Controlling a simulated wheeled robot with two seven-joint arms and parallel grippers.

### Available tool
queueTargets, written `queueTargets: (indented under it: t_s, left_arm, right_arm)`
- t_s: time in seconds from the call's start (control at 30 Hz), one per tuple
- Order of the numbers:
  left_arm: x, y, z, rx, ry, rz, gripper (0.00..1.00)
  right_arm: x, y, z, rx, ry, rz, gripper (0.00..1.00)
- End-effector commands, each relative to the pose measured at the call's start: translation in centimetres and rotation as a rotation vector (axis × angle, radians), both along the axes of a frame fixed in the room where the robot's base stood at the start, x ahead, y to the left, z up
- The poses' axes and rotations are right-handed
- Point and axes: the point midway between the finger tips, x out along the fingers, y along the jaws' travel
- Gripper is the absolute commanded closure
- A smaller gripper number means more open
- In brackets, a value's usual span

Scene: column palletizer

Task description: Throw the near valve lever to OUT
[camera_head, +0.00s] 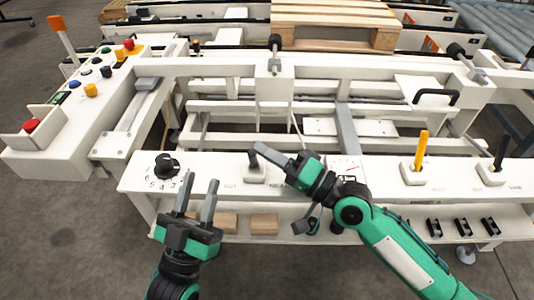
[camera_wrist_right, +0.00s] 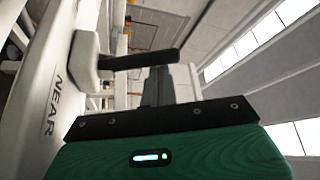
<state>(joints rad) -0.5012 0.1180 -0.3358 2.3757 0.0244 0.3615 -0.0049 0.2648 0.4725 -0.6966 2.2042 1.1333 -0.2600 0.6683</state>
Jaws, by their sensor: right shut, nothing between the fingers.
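The near valve lever (camera_head: 252,159) is a short black handle on a white base (camera_head: 256,174) on the front rail, with a label reading "OUT" at its left and "NEAR" at its right. In the head view the handle leans slightly left. In the right wrist view the lever (camera_wrist_right: 145,60) sticks out from its white base (camera_wrist_right: 85,55) beside the "NEAR" label. My right gripper (camera_head: 262,148) is shut and empty, its fingertips beside the lever top; contact cannot be told. My left gripper (camera_head: 200,187) is open and empty, in front of the rail, left of the lever.
A black dial (camera_head: 167,165) with numbers sits at the rail's left. A yellow lever (camera_head: 421,150) and another black lever (camera_head: 500,153) stand at its right. Wooden blocks (camera_head: 264,224) lie on the lower shelf. A button console (camera_head: 85,95) is at the far left.

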Motion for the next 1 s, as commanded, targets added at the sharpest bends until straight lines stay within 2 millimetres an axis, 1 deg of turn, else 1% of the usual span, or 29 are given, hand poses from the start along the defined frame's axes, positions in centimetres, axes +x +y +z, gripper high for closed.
queueTargets:
  t_s: [0.1, 0.23, 0.93, 0.97, 1.0]
  left_arm:
    - [-0.3, 0.3, 0.8, -0.012, -0.055, 0.008, 0.64]
    - [-0.5, 0.5, 1.3, -0.019, -0.085, 0.012, 0.64]
    - [-0.7, 0.6, 1.4, -0.023, -0.098, 0.014, 0.64]
    - [-0.7, 0.6, 1.5, -0.025, -0.106, 0.014, 0.64]
    - [-0.9, 0.8, 2.0, -0.032, -0.142, 0.019, 0.64]
  right_arm:
    - [-0.1, 0.0, -0.1, 0.0, -0.009, 0.0, 1.0]
    - [-0.1, 0.0, 0.0, 0.001, -0.014, 0.0, 1.0]
    - [-0.2, -0.2, -0.1, 0.0, -0.015, 0.0, 1.0]
    - [-0.3, -0.3, -0.2, 0.0, -0.015, 0.0, 1.0]
    - [-0.4, -0.5, -0.3, 0.0, -0.016, 0.0, 1.0]
